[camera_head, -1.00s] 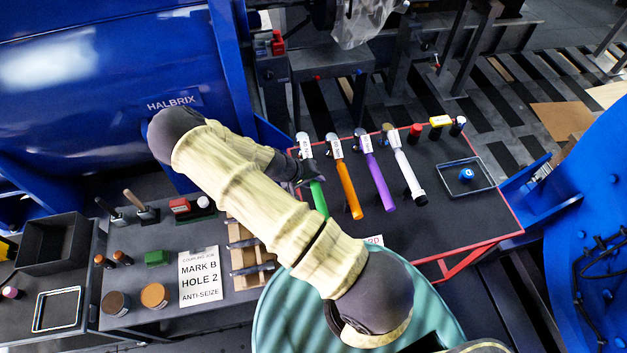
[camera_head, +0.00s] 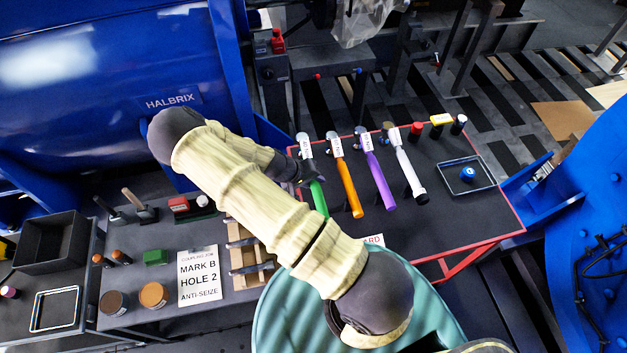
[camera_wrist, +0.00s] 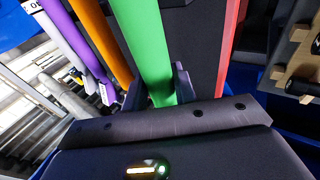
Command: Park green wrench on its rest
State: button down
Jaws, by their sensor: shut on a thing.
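The green wrench (camera_head: 318,196) is at the left end of a row of wrenches on the red-edged table (camera_head: 447,226). Its tagged head points to the back and its green handle to the front. My gripper (camera_head: 308,178) is at its handle, partly hidden by my arm. In the wrist view the green handle (camera_wrist: 146,45) runs between the two fingers of my gripper (camera_wrist: 157,84), which is shut on it. I cannot make out the wrench's rest, nor whether the wrench touches the table.
Orange (camera_head: 349,190), purple (camera_head: 379,182) and white (camera_head: 409,172) wrenches lie just right of the green one. A wooden rack (camera_head: 240,247) stands on the left bench. The table's front right is clear.

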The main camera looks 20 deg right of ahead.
jog(key=shift+f+b, duration=0.8)
jog(key=shift+f, duration=0.15)
jog(key=c, duration=1)
grip_release()
jog(key=shift+c, duration=0.2)
jog(key=b+v, duration=0.3)
jog(key=v, duration=1.4)
jog(key=shift+r, duration=0.15)
jog(key=shift+a, duration=0.1)
jog(key=s+r+n+t+y, duration=0.1)
jog(key=s+r+t+y, duration=0.1)
jog(key=s+r+y, duration=0.5)
jog(key=s+r, duration=0.5)
jog(key=shift+d+r+n, duration=0.15)
jog(key=shift+d+n, duration=0.1)
jog(key=shift+n, duration=0.15)
